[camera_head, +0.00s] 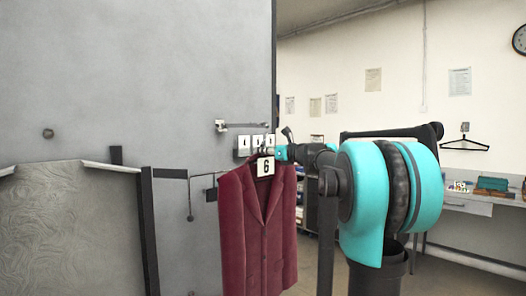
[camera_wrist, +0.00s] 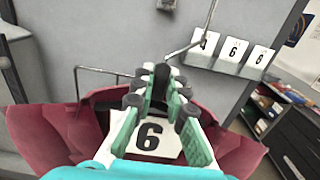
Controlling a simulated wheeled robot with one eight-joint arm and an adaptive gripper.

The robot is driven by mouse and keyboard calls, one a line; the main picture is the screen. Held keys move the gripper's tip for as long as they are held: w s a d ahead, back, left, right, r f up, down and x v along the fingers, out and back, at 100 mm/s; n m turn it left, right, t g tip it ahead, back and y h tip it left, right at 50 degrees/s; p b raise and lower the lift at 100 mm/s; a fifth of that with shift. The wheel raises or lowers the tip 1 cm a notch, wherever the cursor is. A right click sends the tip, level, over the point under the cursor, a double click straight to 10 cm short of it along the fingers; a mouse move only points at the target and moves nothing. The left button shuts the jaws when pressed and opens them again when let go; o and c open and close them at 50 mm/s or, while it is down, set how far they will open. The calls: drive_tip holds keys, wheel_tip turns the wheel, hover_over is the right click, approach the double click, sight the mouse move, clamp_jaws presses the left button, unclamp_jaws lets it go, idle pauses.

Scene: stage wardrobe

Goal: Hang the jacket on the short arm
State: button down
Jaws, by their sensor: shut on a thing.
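The dark red jacket (camera_head: 258,225) hangs upright below my gripper (camera_head: 280,152) in the head view, with a white tag (camera_head: 265,167) marked 6 at its collar. In the wrist view my gripper (camera_wrist: 160,90) is shut at the top of the hanger, above the tag (camera_wrist: 152,138); the red shoulders (camera_wrist: 50,140) spread on both sides. The hanger's hook is mostly hidden by the fingers. A metal arm (camera_head: 243,125) sticks out from the grey wall just above the jacket. A thin dark arm (camera_head: 203,175) is lower, left of the jacket. I cannot tell which is the short arm.
Numbered white cards (camera_wrist: 233,50) stand on a grey ledge beside the upper arm. A dark post (camera_head: 148,230) and a pale patterned panel (camera_head: 60,230) are at left. A shelf unit (camera_wrist: 285,140) is at right. An empty hanger (camera_head: 465,144) hangs on the far wall.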

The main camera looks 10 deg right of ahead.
drive_tip(key=c, duration=1.5)
unclamp_jaws()
drive_tip(key=shift+o, duration=0.2)
drive_tip(key=shift+s+d, duration=0.1)
drive_tip(key=v, duration=1.1)
drive_tip(key=s+a+f+n+g+h, duration=0.1)
drive_tip(key=s+a+f+n+g, duration=0.3)
drive_tip(key=f, duration=0.6)
drive_tip(key=s+a+f+n+g+h, duration=0.15)
drive_tip(key=s+f+n, duration=0.4)
drive_tip(key=f, duration=0.55)
drive_tip(key=s+a+f+n+g+h, duration=0.1)
drive_tip(key=s+a+f+n+g, duration=0.2)
drive_tip(key=f+n, duration=0.5)
drive_tip(key=s+d+f+n+h, duration=0.2)
drive_tip(key=s+f+n, duration=0.1)
drive_tip(key=s+f, duration=0.4)
drive_tip(key=s+d+f+n+g+h, duration=0.1)
drive_tip(key=s+f+n, duration=0.3)
drive_tip(key=f, duration=0.5)
drive_tip(key=s+d+f+n+g+h, duration=0.1)
drive_tip(key=s+d+f+n+h, duration=0.2)
drive_tip(key=s+f, duration=0.5)
drive_tip(key=shift+s+f+n+h, duration=0.3)
drive_tip(key=shift+s+n+h, duration=0.3)
drive_tip(key=shift+s, duration=0.2)
drive_tip(key=shift+d, duration=0.1)
